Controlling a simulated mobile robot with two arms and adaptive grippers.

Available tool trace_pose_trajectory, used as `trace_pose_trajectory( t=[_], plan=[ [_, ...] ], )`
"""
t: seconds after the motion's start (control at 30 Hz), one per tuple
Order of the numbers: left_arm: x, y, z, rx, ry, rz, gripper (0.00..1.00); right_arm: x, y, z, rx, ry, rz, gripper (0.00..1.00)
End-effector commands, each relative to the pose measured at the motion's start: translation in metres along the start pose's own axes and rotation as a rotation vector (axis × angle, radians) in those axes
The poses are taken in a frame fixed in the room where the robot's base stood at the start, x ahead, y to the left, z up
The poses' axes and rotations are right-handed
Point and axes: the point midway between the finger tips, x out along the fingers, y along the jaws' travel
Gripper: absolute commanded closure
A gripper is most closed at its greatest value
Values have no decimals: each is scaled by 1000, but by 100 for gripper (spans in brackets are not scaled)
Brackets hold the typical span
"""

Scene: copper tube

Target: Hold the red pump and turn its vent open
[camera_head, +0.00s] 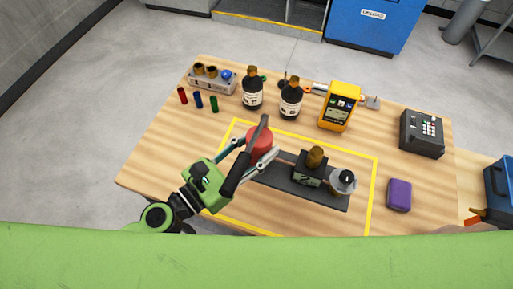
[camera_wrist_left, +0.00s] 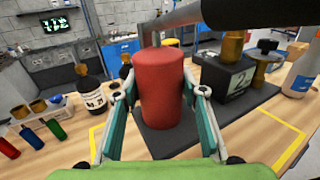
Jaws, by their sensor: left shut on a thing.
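The red pump (camera_head: 259,141) is an upright red cylinder on the dark grey base plate (camera_head: 272,176). In the left wrist view the red pump (camera_wrist_left: 161,90) fills the middle. A long dark lever (camera_head: 236,172) with a thick black grip passes over it and over my gripper; in the wrist view the lever (camera_wrist_left: 225,17) bends down behind the pump's top. My left gripper (camera_head: 253,152) is shut on the pump, with one finger on each side of the body; its fingers also show in the wrist view (camera_wrist_left: 160,92). I cannot make out the vent. My right gripper is not in view.
Behind are brown bottles (camera_head: 252,92) and a yellow meter (camera_head: 340,106). A purple block (camera_head: 399,195) lies right. Yellow tape (camera_head: 375,180) frames the work area.

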Motion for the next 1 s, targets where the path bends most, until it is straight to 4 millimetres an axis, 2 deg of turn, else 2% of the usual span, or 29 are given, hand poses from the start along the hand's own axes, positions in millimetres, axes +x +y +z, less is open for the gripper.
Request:
trace_pose_trajectory(
  t=[0.03, 1.0],
  plan=[
    [4, 2, 9, -5, -14, 0, 100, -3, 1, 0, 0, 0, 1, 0],
    [51, 39, 8, -6, -14, 1, 100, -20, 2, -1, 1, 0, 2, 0]
  ],
)
